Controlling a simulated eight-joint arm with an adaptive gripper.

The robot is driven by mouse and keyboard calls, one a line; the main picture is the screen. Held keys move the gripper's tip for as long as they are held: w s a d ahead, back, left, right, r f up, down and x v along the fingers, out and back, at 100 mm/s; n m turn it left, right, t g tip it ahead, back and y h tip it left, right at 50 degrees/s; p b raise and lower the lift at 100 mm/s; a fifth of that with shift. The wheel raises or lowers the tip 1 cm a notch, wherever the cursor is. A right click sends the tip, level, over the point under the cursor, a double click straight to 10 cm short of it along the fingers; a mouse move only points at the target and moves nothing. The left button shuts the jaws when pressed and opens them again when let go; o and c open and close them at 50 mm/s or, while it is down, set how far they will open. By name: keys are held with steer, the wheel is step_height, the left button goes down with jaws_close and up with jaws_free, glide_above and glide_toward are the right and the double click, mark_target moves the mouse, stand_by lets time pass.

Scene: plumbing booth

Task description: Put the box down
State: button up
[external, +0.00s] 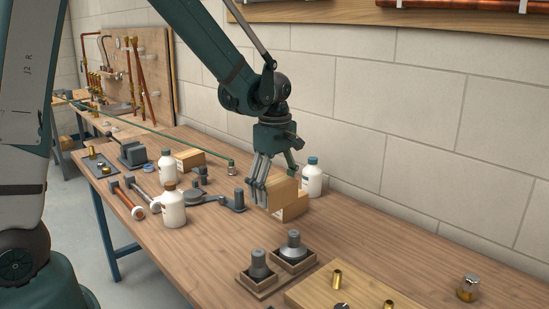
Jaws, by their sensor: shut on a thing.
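My gripper (272,184) points down over the middle of the workbench. It is shut on a light-brown cardboard box (284,190), with fingers showing on its left side and one at its upper right. The held box overlaps a second light-brown box (298,207) that shows just below and to its right. I cannot tell from this view whether the two boxes touch. A third box (190,158) with a pale label lies farther back on the bench.
A white bottle (312,180) with a blue cap stands right behind the boxes, near the wall. Another white bottle (173,208) stands to the left. Grey fittings in trays (270,282) and a wooden board (325,290) are in front. Bare wooden bench (400,255) lies to the right.

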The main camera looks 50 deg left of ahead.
steer(key=w+d+p, duration=0.1)
steer(key=w+d, duration=1.1)
steer(key=d, duration=0.1)
steer(key=shift+d+f+p, duration=0.25)
steer(key=shift+f+p, duration=0.05)
steer(key=shift+f, duration=0.1)
steer(key=shift+f, duration=0.1)
steer(key=shift+f, duration=3.05)
steer(key=shift+f, duration=1.85)
steer(key=shift+f+b, duration=0.15)
steer(key=shift+b, duration=0.15)
steer(key=o, duration=1)
steer(key=shift+o, duration=0.2)
